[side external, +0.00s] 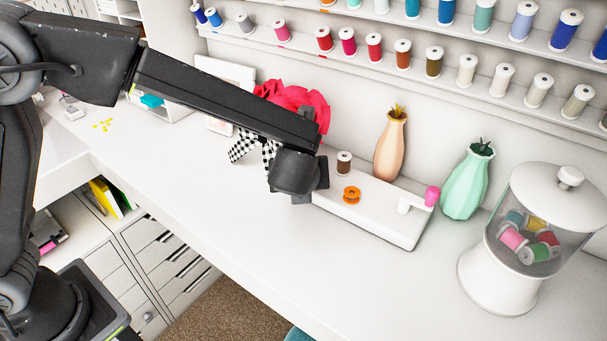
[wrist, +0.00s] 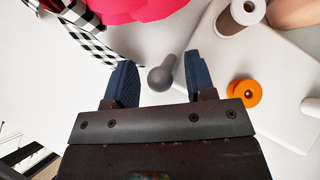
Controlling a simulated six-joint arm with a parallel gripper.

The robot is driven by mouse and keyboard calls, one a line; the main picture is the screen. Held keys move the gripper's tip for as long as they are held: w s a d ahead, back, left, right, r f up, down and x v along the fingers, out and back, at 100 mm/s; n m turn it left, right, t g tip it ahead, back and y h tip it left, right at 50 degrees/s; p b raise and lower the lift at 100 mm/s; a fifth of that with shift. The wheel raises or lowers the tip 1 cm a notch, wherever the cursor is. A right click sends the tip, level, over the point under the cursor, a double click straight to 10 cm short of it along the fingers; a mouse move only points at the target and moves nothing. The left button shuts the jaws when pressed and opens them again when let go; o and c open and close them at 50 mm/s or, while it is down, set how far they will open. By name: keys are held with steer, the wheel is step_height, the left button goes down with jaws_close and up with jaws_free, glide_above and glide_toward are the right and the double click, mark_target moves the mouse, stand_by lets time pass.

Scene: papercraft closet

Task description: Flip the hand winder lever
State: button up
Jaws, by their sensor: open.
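The hand winder is a long white base (side external: 385,220) on the table, carrying a brown thread spool (side external: 344,163), an orange bobbin (side external: 351,194) and a white crank with a pink knob (side external: 432,195) at its right end. In the wrist view, a grey lever (wrist: 160,78) with a rounded end sticks out at the left edge of the base (wrist: 285,60). My gripper (wrist: 160,66) is open, with one blue finger on each side of the lever. I cannot tell whether either finger touches it. In the side view, my gripper (side external: 303,190) hides the lever and the winder's left end.
Red fabric (side external: 300,97) and a checkered cloth (side external: 245,148) lie just behind my gripper. A peach vase (side external: 390,150), a green vase (side external: 466,185) and a glass jar of spools (side external: 528,240) stand to the right. The table front is clear.

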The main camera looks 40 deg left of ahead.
steer(key=v, duration=1.4)
steer(key=shift+f, duration=0.15)
step_height(320, 180, down, 5)
steer(key=t+y, duration=0.3)
steer(key=x, duration=1.3)
steer(key=shift+w+d, duration=0.25)
steer(key=shift+d, duration=0.1)
steer(key=shift+c, duration=0.4)
